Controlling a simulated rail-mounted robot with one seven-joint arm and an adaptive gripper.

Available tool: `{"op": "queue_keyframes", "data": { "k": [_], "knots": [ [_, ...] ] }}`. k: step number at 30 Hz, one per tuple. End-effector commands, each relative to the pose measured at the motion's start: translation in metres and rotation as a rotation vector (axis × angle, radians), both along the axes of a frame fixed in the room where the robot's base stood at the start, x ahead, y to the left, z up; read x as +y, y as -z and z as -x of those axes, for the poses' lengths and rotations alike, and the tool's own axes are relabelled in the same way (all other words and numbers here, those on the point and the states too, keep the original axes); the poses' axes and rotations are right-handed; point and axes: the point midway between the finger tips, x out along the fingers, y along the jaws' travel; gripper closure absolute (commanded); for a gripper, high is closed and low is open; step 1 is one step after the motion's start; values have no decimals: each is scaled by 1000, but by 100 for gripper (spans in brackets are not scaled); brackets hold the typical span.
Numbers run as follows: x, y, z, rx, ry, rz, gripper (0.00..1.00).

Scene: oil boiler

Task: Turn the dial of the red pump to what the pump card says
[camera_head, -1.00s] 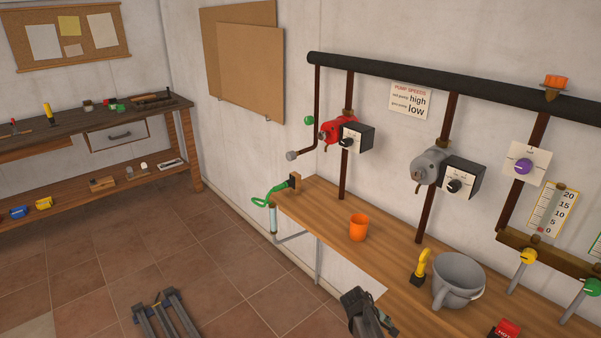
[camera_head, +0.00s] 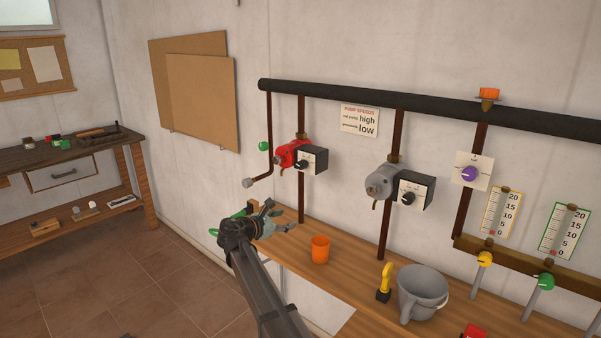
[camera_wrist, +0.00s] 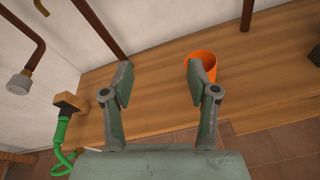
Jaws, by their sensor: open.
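The red pump (camera_head: 289,154) hangs on a brown pipe on the wall in the head view. Its black box (camera_head: 311,160) carries a dial (camera_head: 301,164) on the front face; the dial's exact setting is too small to read. The pump card (camera_head: 359,121) on the wall reads "PUMP SPEEDS", red pump high, and low for the line below. My gripper (camera_head: 283,217) is open and empty, below and a little left of the red pump, over the bench's left end. In the wrist view my gripper's two fingers (camera_wrist: 158,85) are spread above the bench, with no pump visible there.
An orange cup (camera_head: 320,250) stands on the wooden bench (camera_head: 352,262) close to my gripper. A grey pump (camera_head: 380,182) with its own dial is to the right. A grey pot (camera_head: 421,295) and a yellow-handled item (camera_head: 385,281) stand further right. A bent pipe end (camera_head: 248,183) juts out left of the red pump.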

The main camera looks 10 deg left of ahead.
Motion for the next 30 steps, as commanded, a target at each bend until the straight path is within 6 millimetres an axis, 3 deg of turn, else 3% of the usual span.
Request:
{"op": "queue_keyframes", "data": {
  "k": [1,3,6,9,17,30],
  "knots": [
    [21,-34,-10,-13,-27,90,41],
    [36,-73,-13,-20,-50,204,41],
    [50,-110,-14,-27,-63,318,41],
    [56,-129,-14,-29,-66,374,41],
    [44,-134,-33,-27,-65,390,41],
    [-3,-134,-105,-26,-65,387,41]
  ]
}}
